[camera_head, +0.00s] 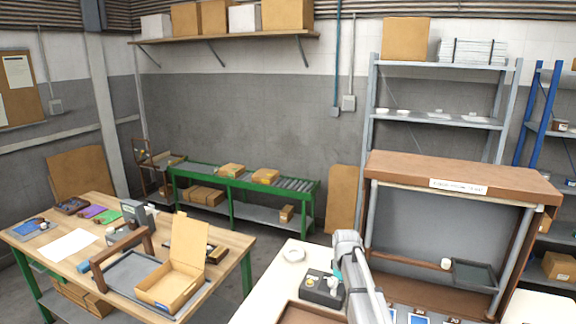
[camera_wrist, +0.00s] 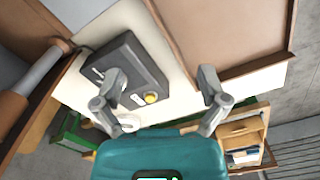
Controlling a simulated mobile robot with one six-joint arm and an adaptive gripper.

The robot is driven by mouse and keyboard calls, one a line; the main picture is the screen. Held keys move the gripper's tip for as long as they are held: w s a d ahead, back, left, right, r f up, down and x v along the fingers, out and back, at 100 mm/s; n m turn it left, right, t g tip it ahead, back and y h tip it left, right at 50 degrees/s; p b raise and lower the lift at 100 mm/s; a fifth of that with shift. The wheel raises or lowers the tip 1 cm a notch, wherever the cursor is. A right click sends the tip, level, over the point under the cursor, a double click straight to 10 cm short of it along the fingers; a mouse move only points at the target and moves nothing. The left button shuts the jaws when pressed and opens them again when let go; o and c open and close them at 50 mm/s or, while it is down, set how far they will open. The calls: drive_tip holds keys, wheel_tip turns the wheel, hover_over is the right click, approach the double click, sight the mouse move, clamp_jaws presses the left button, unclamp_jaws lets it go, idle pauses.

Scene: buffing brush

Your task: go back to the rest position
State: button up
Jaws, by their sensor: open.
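My gripper (camera_wrist: 162,82) shows in the wrist view with its two grey fingers spread apart and nothing between them. It is over the white table (camera_head: 262,285), near a dark control box (camera_wrist: 132,72) with a yellow button. In the head view my arm rises at the front centre, just right of that control box (camera_head: 320,289). The fingers are hidden there behind my arm. I cannot make out a brush in either view.
A small round white dish (camera_head: 294,254) lies on the white table. A brown panel or tray (camera_wrist: 222,35) is beside the control box. A brown-topped cabinet (camera_head: 462,175) stands to the right. A wooden workbench (camera_head: 215,243) with an open cardboard box (camera_head: 172,284) is at left.

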drive_tip(key=s+f+m+b, duration=0.2)
drive_tip(key=s+f+b, duration=0.1)
drive_tip(key=s, duration=0.4)
drive_tip(key=s+f+m+b, duration=0.3)
drive_tip(key=s, duration=0.5)
drive_tip(key=s+f+m+b, duration=0.2)
drive_tip(key=s+f+b, duration=0.1)
drive_tip(key=s, duration=0.4)
drive_tip(key=shift+s+a+f+m+b, duration=0.3)
drive_tip(key=shift+s+f+m+b, duration=0.1)
drive_tip(key=shift+b, duration=0.05)
drive_tip(key=shift+s+f, duration=0.15)
drive_tip(key=shift+s, duration=0.35)
drive_tip(key=shift+w, duration=0.1)
